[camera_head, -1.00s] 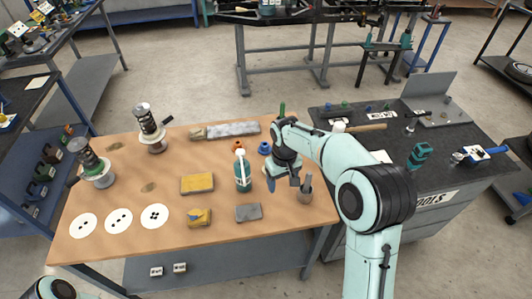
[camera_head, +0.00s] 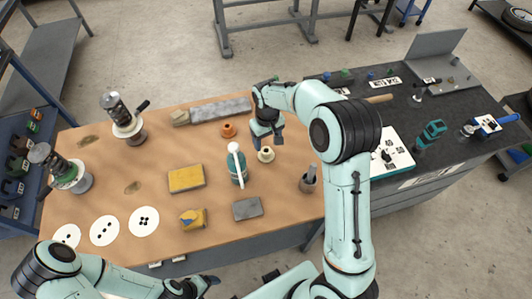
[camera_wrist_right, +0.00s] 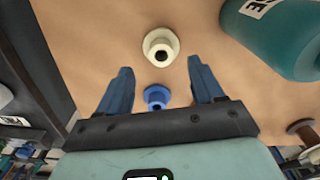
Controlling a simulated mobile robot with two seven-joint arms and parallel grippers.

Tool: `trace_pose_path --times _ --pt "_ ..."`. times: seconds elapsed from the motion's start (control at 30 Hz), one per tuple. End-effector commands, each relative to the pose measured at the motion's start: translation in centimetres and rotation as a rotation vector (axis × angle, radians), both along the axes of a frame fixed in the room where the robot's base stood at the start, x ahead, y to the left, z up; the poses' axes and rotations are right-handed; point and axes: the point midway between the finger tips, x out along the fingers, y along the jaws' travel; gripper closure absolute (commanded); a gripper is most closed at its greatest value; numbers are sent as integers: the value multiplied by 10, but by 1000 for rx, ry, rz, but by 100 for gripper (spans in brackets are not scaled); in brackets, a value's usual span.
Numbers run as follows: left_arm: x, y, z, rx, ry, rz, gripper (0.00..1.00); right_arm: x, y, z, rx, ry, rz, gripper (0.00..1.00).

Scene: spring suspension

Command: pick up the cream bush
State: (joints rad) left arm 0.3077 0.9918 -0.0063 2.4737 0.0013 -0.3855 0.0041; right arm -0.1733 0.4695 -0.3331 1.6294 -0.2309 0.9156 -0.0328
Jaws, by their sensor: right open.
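The cream bush (camera_head: 265,154) is a small flanged ring standing on the wooden tabletop, right of the green bottle. In the right wrist view the cream bush (camera_wrist_right: 160,46) lies beyond the fingertips, flange and dark hole facing the camera. My right gripper (camera_head: 268,140) points down just behind the cream bush in the head view. Its two blue fingers (camera_wrist_right: 163,75) are apart with nothing held between them. A blue bush (camera_wrist_right: 156,97) shows between the fingers, below them on the table. My left gripper (camera_head: 203,287) is low at the front edge, its finger gap unclear.
The green bottle (camera_head: 237,165) with a white top stands close to the cream bush. An orange bush (camera_head: 228,130) is behind it. A grey block (camera_head: 247,208), a yellow block (camera_head: 186,178) and a cup with tools (camera_head: 308,181) are nearby. Two spring assemblies stand at left.

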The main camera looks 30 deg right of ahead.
Motion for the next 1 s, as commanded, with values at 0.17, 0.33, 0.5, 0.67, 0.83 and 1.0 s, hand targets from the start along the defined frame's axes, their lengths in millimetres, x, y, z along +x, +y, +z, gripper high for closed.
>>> trace_pose_path --times 0.17,0.33,0.5,0.67,0.83,1.0 --pt "0 0 -1 0 0 0 22 0 0 -15 0 -1 0 33" --pt "1 0 1 0 -2 0 22 -1 1 -33 -1 3 0 33" --pt "2 0 2 0 -4 -1 22 -1 2 -58 0 1 0 33" --pt "2 0 2 0 -3 0 22 -1 1 -67 0 -1 0 33" --pt "2 0 2 0 -3 0 22 -1 1 -67 0 -2 0 33" --pt "2 0 2 0 -3 0 22 -1 1 -67 0 -2 0 85"
